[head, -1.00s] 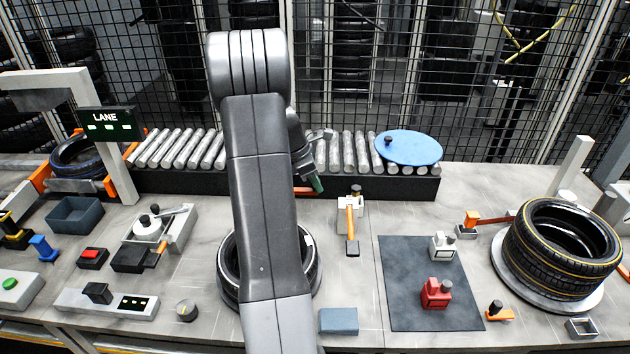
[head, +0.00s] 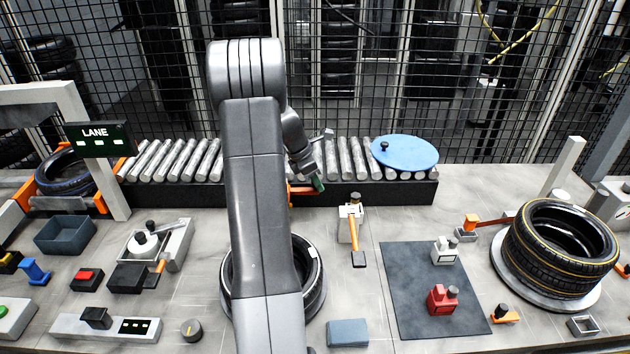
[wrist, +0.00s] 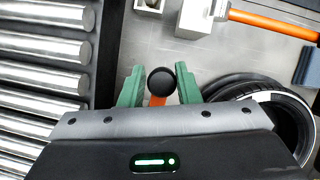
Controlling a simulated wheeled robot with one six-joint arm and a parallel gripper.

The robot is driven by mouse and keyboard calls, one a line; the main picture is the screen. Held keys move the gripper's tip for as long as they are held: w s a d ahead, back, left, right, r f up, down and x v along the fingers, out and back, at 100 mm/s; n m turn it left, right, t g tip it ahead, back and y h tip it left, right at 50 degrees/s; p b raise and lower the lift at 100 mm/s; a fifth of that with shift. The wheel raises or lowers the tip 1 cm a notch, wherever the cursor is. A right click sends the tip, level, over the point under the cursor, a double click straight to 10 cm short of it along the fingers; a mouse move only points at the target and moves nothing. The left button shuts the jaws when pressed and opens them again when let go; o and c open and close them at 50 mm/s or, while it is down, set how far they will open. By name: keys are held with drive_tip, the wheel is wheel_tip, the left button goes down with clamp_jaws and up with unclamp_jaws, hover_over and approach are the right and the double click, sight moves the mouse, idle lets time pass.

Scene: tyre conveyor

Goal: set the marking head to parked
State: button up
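My gripper (head: 318,184) is low at the front edge of the roller conveyor, right of my arm. In the wrist view its two green fingers (wrist: 160,84) stand close on either side of a black round knob (wrist: 160,80). An orange bar (wrist: 157,101) runs from the knob back under the gripper; it also shows in the head view (head: 300,190) at the conveyor's front edge. I cannot tell for certain which part is the marking head, and my gripper hides much of the knob's mounting.
The roller conveyor (head: 345,158) lies behind, with a blue disc (head: 405,152) on it. A white block with an orange handle (head: 352,228) stands to the right. A tyre (head: 311,270) lies partly behind my arm. A dark mat (head: 415,300) and another tyre (head: 565,250) are further right.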

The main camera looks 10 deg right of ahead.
sight(298, 191)
drive_tip(key=o, duration=0.4)
drive_tip(key=shift+w, duration=0.25)
drive_tip(key=shift+c, duration=0.2)
drive_tip(key=shift+s+r, duration=0.1)
drive_tip(key=b+v, duration=0.1)
drive_tip(key=v, duration=1.2)
drive_tip(key=shift+r+b, duration=0.3)
drive_tip(key=shift+b, duration=0.05)
drive_tip(key=shift+f, duration=0.1)
drive_tip(key=p+x, duration=0.1)
drive_tip(key=x, duration=1.2)
drive_tip(key=shift+f+p, duration=0.25)
drive_tip(key=shift+p, duration=0.1)
drive_tip(key=shift+s+f, duration=0.1)
drive_tip(key=shift+f, duration=0.1)
drive_tip(key=shift+s+a+r, duration=0.1)
drive_tip(key=shift+s+r, duration=0.05)
drive_tip(key=shift+s, duration=0.45)
drive_tip(key=shift+w, duration=0.1)
